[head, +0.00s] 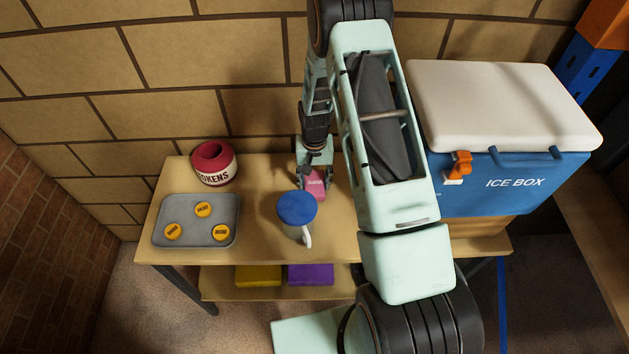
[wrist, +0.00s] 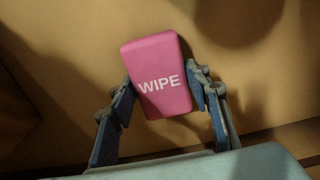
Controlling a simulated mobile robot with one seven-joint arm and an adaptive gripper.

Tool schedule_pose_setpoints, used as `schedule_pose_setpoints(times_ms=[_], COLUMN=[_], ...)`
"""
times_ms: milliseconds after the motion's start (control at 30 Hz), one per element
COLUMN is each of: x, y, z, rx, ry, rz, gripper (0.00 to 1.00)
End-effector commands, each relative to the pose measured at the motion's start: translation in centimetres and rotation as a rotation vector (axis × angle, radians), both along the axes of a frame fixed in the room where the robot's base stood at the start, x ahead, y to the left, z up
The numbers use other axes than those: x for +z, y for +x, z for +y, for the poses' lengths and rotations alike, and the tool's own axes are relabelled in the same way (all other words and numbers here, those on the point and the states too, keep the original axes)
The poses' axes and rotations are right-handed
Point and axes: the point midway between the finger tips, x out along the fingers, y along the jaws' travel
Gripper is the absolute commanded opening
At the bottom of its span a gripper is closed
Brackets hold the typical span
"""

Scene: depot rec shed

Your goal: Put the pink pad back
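The pink pad (wrist: 160,80), a block marked "WIPE", shows in the wrist view between the two fingers of my gripper (wrist: 162,82). Both fingertips meet its side edges, so my gripper looks shut on it. In the head view the pink pad (head: 317,188) is at the back of the wooden table, just behind the mug, with my gripper (head: 313,179) over it. Part of the pad is hidden by my gripper there. I cannot tell whether it rests on the table or is slightly raised.
A mug with a blue top (head: 297,208) stands close in front. A grey tray (head: 190,240) with yellow discs and a red tokens pot (head: 213,163) are left. A blue ice box (head: 500,185) is right. Yellow (head: 258,275) and purple (head: 310,274) blocks lie on the lower shelf.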

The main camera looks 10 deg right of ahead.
Motion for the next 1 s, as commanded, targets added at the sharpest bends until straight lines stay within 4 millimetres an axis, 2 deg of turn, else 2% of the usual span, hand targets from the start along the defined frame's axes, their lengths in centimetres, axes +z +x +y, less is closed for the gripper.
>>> schedule_pose_setpoints(times_ms=[33, 167, 433, 567, 767, 1000], x=[0.0, 0.0, 0.1, 0.8, 3.7, 8.1], y=[0.0, 0.0, 0.0, 0.1, 0.2, 0.2], z=[0.0, 0.0, 0.0, 0.0, 0.0, 0.0], rx=[0.000, 0.000, 0.000, 0.000, 0.000, 0.000], ry=[0.000, 0.000, 0.000, 0.000, 0.000, 0.000], rz=[0.000, 0.000, 0.000, -0.003, -0.005, -0.005], gripper=[0.50, 0.62, 0.62, 0.62, 0.62, 0.62])
